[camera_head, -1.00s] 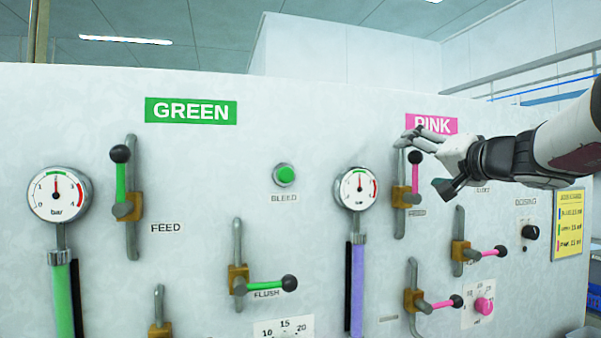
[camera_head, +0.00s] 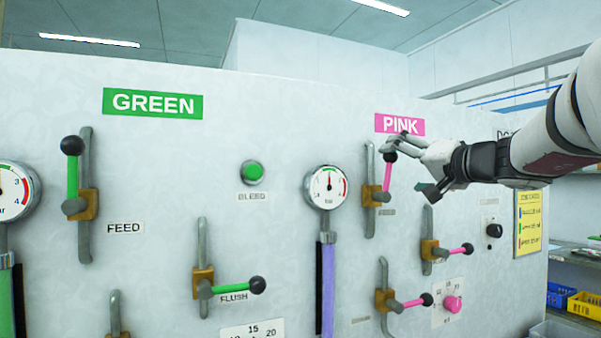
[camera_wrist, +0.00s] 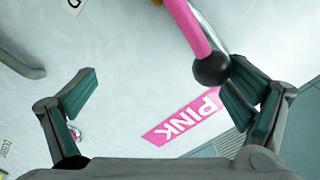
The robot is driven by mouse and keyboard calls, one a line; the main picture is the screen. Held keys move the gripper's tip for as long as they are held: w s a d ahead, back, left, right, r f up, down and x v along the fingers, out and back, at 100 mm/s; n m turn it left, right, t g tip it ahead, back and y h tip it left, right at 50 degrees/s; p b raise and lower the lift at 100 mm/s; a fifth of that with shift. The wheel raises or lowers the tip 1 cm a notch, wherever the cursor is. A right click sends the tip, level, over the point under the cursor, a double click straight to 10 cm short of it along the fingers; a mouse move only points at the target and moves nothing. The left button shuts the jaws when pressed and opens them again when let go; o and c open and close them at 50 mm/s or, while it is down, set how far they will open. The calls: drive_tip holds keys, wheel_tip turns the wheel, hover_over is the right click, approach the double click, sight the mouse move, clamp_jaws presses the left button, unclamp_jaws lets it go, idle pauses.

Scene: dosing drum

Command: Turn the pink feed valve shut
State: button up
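The pink feed valve has a pink lever (camera_head: 387,178) with a black ball knob on a brass body (camera_head: 371,195). The lever points up, nearly in line with its grey pipe, tilted slightly right. In the wrist view, the pink lever (camera_wrist: 187,25) comes in from the top and its black knob (camera_wrist: 211,69) sits beside my right-hand finger, apparently touching or almost touching it. My gripper (camera_wrist: 163,70) is open, its fingers wide apart. In the head view, my gripper (camera_head: 408,165) is at the knob from the right, one finger above and behind it.
A gauge (camera_head: 327,187) stands to the left. A black dosing knob (camera_head: 494,230) is at right. The green valves (camera_head: 73,178) are further left.

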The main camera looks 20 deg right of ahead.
drive_tip(key=shift+d+f+b, duration=0.85)
drive_tip(key=shift+d+b, duration=0.05)
drive_tip(key=shift+w+d+f+b, duration=0.1)
drive_tip(key=shift+d+f+b, duration=0.5)
drive_tip(key=shift+f+b, duration=0.45)
drive_tip(key=shift+d+f+b, duration=0.2)
drive_tip(key=shift+f+b, duration=0.3)
drive_tip(key=shift+b, duration=0.25)
drive_tip(key=shift+d+f+b, duration=0.15)
drive_tip(key=shift+f+b, duration=0.3)
drive_tip(key=shift+b, duration=0.3)
drive_tip(key=shift+f, duration=0.1)
wheel_tip(320, 180, down, 2)
drive_tip(key=b, duration=0.2)
drive_tip(key=shift+b, duration=0.35)
